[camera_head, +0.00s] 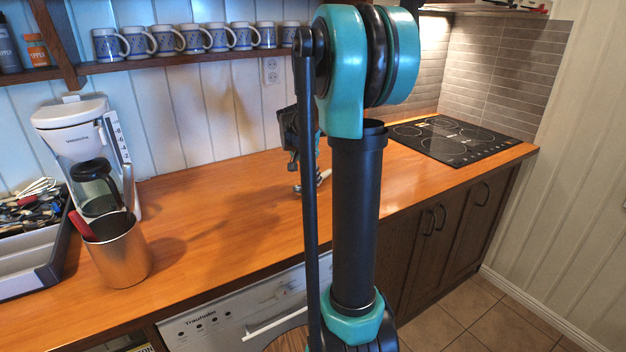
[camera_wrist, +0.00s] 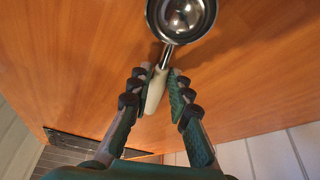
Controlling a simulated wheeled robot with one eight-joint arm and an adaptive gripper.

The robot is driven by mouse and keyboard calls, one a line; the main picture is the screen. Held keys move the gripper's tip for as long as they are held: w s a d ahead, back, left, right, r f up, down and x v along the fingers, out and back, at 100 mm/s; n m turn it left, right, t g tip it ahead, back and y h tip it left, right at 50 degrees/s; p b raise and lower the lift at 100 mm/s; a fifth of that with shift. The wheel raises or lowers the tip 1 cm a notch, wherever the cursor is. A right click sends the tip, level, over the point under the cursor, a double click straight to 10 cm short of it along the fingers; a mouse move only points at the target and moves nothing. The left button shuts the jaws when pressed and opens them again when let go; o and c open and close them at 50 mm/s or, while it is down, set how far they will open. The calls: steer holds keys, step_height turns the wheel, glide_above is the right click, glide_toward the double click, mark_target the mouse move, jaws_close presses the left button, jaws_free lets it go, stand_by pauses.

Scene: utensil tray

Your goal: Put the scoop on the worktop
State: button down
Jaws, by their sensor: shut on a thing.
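The scoop has a shiny metal bowl (camera_wrist: 183,16) and a cream handle (camera_wrist: 155,90) in the wrist view. My gripper (camera_wrist: 158,82) is shut on that handle, one finger on each side, with the bowl pointing away from my wrist. The orange wooden worktop (camera_wrist: 65,60) lies below it. In the head view my gripper (camera_head: 296,186) is low over the middle of the worktop (camera_head: 215,225), partly behind my arm. A small pale part of the scoop (camera_head: 325,176) shows beside my arm. I cannot tell whether the scoop touches the worktop.
A metal canister (camera_head: 122,258) with utensils stands at the left, in front of a white coffee maker (camera_head: 72,120). A grey utensil tray (camera_head: 28,270) is at the far left. A black hob (camera_head: 455,140) is at the right. The worktop between is clear.

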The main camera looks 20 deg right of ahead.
steer(key=shift+f, duration=0.25)
steer(key=shift+f, duration=0.1)
steer(key=c, duration=1.4)
jaws_free()
steer(key=v, duration=1.2)
